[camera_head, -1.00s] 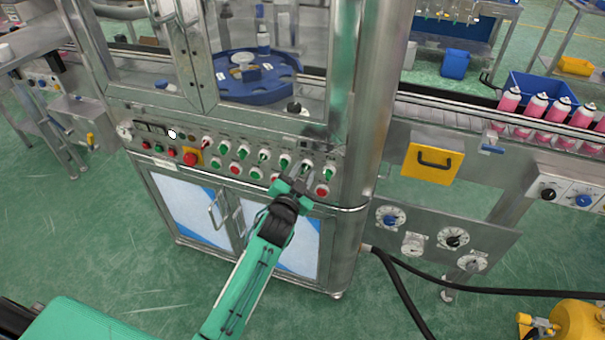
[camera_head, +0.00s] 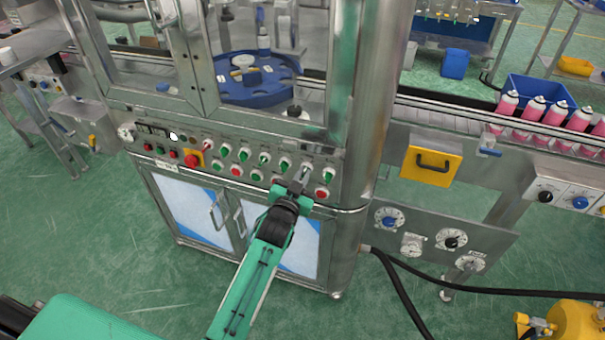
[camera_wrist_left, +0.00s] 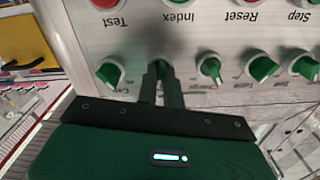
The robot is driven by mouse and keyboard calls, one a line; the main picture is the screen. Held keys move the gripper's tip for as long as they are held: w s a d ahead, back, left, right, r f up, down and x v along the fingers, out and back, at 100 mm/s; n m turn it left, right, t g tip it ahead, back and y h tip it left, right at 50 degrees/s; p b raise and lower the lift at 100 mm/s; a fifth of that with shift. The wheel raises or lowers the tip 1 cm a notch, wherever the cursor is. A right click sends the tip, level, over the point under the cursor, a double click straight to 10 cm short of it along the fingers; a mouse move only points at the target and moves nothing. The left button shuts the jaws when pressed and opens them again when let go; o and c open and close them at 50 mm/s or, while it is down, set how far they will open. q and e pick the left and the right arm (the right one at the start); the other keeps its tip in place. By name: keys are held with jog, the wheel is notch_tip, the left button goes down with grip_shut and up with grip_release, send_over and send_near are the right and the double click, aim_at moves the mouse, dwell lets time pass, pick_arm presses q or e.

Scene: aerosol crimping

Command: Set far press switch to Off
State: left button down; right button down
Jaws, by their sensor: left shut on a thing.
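A row of green rotary switches on white round bases runs along the steel control panel (camera_head: 255,170) of the press cabinet. My left gripper (camera_head: 303,179) is at the second switch from the right end. In the left wrist view its narrow fingers (camera_wrist_left: 160,82) are shut on that switch's knob (camera_wrist_left: 158,68), which they mostly hide. The rightmost switch (camera_head: 326,174) stands clear beside the gripper; it also shows in the left wrist view (camera_wrist_left: 110,72). The labels appear upside down there, and the held switch's own label is mostly covered. My right gripper is out of view.
Red buttons (camera_head: 322,193) sit below the switches, and a red emergency stop (camera_head: 191,159) is further left. Cabinet doors (camera_head: 198,210) lie below. A conveyor with pink cans (camera_head: 530,108) and a yellow box (camera_head: 430,166) are at the right.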

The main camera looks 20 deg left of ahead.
pick_arm(q)
jog(key=n+p, duration=0.2)
jog(key=n, duration=0.2)
jog(key=shift+r+n, duration=0.1)
jog(key=shift+n, duration=0.2)
jog(key=shift+n+p, duration=0.4)
jog(key=shift+n, duration=0.4)
jog(key=shift+n+p, duration=0.3)
jog(key=shift+n, duration=0.5)
jog(key=shift+a+n, duration=0.1)
jog(key=shift+n, duration=0.3)
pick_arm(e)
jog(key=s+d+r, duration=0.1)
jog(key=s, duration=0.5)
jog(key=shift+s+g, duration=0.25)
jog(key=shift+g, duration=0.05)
